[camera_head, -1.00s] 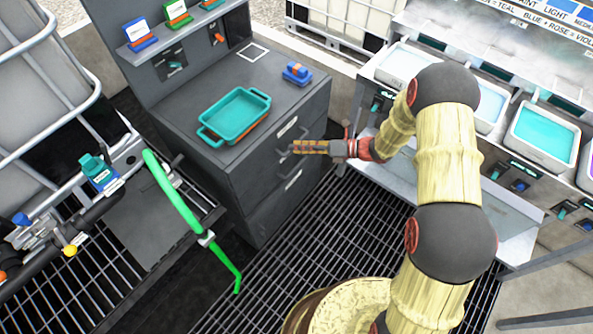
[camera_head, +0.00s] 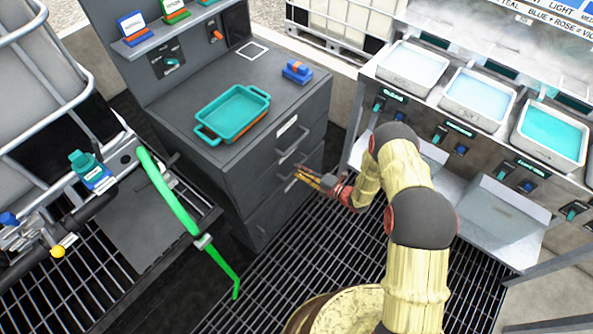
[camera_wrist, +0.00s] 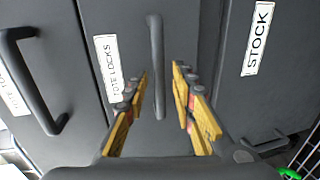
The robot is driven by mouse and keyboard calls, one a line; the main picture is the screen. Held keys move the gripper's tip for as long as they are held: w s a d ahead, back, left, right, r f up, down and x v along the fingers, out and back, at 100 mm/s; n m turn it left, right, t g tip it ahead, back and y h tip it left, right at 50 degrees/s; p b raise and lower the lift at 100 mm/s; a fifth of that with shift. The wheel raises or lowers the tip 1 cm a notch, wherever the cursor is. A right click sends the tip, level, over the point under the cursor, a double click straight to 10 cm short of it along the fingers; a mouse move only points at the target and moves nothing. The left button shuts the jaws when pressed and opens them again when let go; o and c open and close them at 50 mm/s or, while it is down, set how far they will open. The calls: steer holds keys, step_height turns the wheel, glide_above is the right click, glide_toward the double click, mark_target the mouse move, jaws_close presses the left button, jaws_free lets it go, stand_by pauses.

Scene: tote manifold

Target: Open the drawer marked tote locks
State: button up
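The drawer marked tote locks (camera_wrist: 185,22) fills the middle of the wrist view and looks shut. Its white label (camera_wrist: 110,66) is left of its dark bar handle (camera_wrist: 156,60). In the head view it is the middle drawer front (camera_head: 268,200) of the grey cabinet. My gripper (camera_wrist: 160,80) is open, its yellow fingers appearing on either side of the handle with gaps between. Contact with the handle is not visible. In the head view my gripper (camera_head: 300,175) is close to the cabinet front, partly covering the handle area.
A drawer marked STOCK (camera_wrist: 260,90) lies to the right in the wrist view; another handle (camera_wrist: 30,85) is at left. A teal tray (camera_head: 232,113) and blue block (camera_head: 297,72) sit on the cabinet top. Tubs (camera_head: 480,100) stand at right. Grated floor (camera_head: 290,250) lies before the cabinet.

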steer(key=shift+x, duration=1.35)
steer(key=shift+c, duration=0.9)
steer(key=c, duration=0.4)
jaws_close()
